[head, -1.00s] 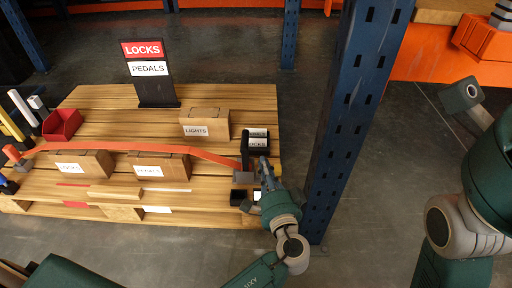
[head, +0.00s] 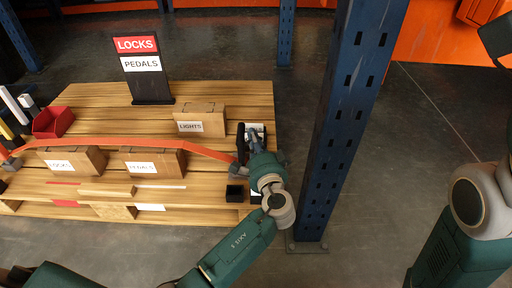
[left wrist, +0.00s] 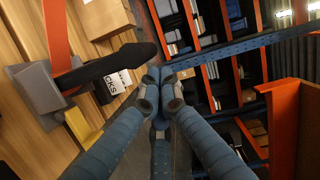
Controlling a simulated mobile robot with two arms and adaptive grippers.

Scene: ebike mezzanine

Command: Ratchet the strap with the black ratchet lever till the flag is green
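The orange strap (head: 205,150) runs over the boxes on the pallet and also shows in the left wrist view (left wrist: 56,35). It runs to a grey ratchet (left wrist: 38,88) with a black lever (left wrist: 110,66), which stands up in the head view (head: 240,138). My left gripper (head: 250,135) is at the pallet's right end, close beside the lever. In the left wrist view its fingertips (left wrist: 160,76) are together, next to the lever's free end, with nothing seen between them. A yellow piece (left wrist: 83,125) sits by the ratchet; I cannot tell whether it is the flag. No green flag shows.
A blue rack post (head: 345,130) stands just right of the pallet (head: 90,100). Cardboard boxes (head: 200,117), a red bin (head: 53,121) and a sign (head: 140,65) are on the pallet. A small black bin (head: 235,193) is at its front right.

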